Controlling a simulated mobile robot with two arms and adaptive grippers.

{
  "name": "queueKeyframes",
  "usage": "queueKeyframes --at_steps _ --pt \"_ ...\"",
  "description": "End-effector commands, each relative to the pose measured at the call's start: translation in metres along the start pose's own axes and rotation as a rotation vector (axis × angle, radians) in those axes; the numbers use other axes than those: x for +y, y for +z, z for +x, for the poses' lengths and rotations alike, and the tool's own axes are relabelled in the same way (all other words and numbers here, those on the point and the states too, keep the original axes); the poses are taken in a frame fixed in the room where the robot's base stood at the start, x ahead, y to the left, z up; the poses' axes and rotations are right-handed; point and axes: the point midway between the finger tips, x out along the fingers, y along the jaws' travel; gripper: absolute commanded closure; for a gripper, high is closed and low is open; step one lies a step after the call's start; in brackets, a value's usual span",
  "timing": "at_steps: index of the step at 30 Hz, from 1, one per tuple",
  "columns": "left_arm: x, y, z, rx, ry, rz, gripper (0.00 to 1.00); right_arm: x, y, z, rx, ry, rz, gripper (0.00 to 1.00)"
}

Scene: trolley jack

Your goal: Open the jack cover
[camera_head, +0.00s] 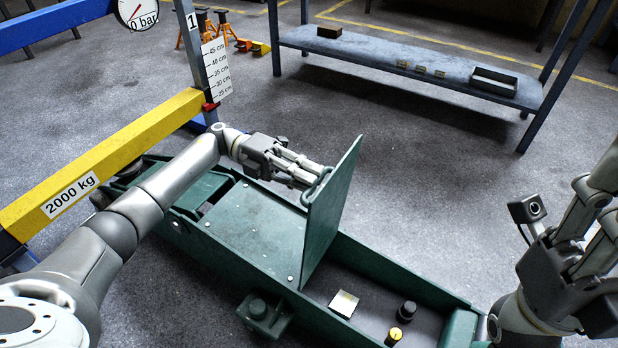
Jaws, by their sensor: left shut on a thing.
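The green trolley jack (250,240) lies across the middle of the view. Its green cover (336,205) stands raised, close to upright, with a handle (318,184) on its left face. My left gripper (305,176) is at that handle and shut on it. Right of the cover the jack's compartment is open, showing a pale plate (344,303), a black knob (407,311) and a yellow-topped knob (394,335). My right gripper (592,255) is at the right edge, apart from the jack; its fingertips are partly cut off.
A yellow beam marked 2000 kg (110,160) with a height scale (217,68) stands at the left, close to my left arm. A low blue-legged bench (400,60) with small boxes is at the back. The floor between bench and jack is clear.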

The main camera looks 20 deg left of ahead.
Motion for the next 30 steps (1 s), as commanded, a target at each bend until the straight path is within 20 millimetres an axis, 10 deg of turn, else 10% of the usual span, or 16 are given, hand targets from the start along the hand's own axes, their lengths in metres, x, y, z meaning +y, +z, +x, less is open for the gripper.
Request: queueKeyframes --at_steps 8,9,13,30 --pt "0.007 -0.001 0.0 -0.002 0.012 -0.004 1.0 0.0 0.0 0.0 0.0 0.0 0.0 0.6" --pt "0.007 -0.001 0.0 -0.002 0.012 -0.005 0.83 0.0 0.0 0.0 0.0 0.0 0.0 0.6" --pt "0.006 -0.001 0.0 -0.001 0.011 -0.006 0.66 0.0 0.0 0.0 0.0 0.0 0.0 0.6" --pt "0.003 0.0 -0.031 -0.005 0.008 -0.004 0.66 0.0 0.0 -0.001 0.0 0.002 0.0 0.6"
